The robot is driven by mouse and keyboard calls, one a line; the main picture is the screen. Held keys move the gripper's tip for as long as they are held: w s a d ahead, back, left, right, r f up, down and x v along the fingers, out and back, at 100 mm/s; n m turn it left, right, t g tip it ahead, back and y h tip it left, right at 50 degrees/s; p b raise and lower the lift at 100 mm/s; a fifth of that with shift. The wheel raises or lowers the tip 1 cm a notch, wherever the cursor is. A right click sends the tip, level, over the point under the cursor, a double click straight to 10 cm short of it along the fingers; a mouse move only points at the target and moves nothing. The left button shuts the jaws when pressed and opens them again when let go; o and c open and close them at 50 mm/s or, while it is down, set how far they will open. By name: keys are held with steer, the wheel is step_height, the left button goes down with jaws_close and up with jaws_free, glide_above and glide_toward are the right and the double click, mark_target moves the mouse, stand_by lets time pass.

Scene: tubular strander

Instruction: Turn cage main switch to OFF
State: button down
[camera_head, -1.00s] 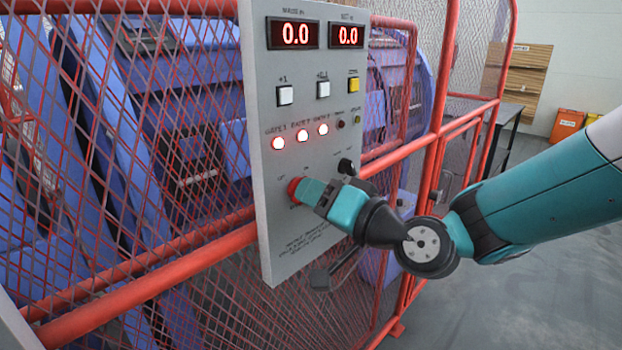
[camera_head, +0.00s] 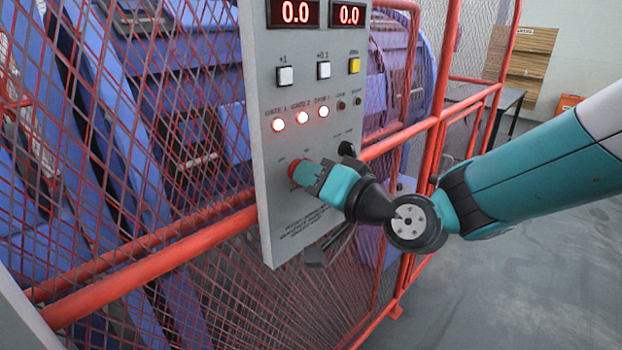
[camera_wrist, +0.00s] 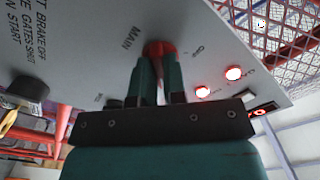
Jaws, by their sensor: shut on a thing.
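The grey control panel (camera_head: 300,110) hangs on the red mesh fence. A red round switch knob (camera_head: 295,168) sits on its lower part, and my gripper (camera_head: 303,172) is at it. In the wrist view the red knob (camera_wrist: 158,47) shows between my gripper's two teal fingers (camera_wrist: 158,75), which are shut on it. The lettering "MAIN" stands beside the knob. The fingers cover most of the knob, so its pointing direction cannot be told.
A black knob (camera_head: 347,149) is right of my gripper on the panel. Three lit red lamps (camera_head: 302,117) and two displays reading 0.0 are above. A black lever (camera_head: 325,247) protrudes below. Red fence rails (camera_head: 150,265) run alongside; grey floor (camera_head: 490,300) is open at right.

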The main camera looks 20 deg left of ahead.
steer(key=shift+n+b, duration=8.7)
steer(key=shift+b, duration=4.35)
steer(key=shift+n, duration=0.3)
steer(key=c, duration=1.2)
jaws_free()
steer(key=shift+d, duration=0.1)
